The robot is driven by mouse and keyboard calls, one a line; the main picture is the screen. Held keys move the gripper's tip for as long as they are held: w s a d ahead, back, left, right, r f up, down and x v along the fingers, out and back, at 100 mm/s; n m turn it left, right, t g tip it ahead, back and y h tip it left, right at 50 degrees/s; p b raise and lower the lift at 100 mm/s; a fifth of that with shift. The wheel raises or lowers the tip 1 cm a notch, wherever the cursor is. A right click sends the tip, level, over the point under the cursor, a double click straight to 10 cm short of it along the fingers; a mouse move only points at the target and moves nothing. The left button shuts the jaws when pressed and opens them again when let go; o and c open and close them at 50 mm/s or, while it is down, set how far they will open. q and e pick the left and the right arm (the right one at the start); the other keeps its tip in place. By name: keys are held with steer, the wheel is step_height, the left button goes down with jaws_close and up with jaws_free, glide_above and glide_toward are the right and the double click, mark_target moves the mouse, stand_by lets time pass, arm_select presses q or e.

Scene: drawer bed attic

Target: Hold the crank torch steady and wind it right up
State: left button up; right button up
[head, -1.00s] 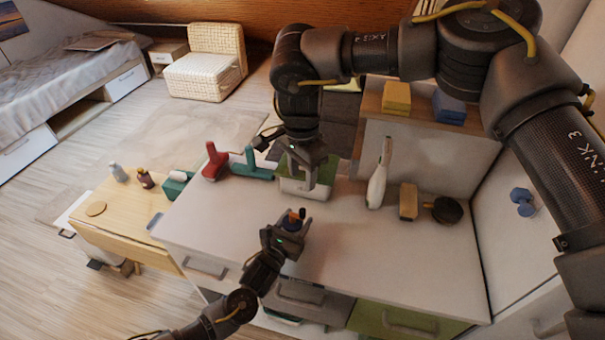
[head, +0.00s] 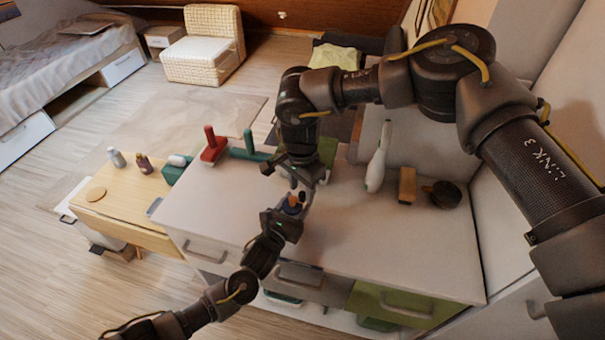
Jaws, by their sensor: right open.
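The crank torch (head: 292,207) is a small dark blue thing with an orange part on top, over the front middle of the white cabinet top. My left gripper (head: 289,212) has its fingers around it and appears shut on it, from the front. The fingers and their shadow hide most of the torch, so its crank cannot be made out clearly. My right gripper (head: 301,184) points down just above and behind the torch. It is open, its fingers close to the torch top; I cannot tell whether they touch it.
On the white top (head: 235,208) stand a red tool (head: 213,149), a green tool (head: 249,149), a white bottle-like thing (head: 377,162), a wooden block (head: 407,184) and a dark round brush (head: 445,194). A lower wooden table (head: 125,205) adjoins at left. The front right of the top is clear.

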steer(key=shift+f, duration=0.8)
jaws_close()
steer(key=shift+w, duration=0.1)
steer(key=shift+w, duration=0.9)
steer(key=shift+w+a, duration=0.3)
steer(key=shift+w, duration=0.15)
steer(key=shift+w+a, duration=0.3)
steer(key=shift+a, duration=0.15)
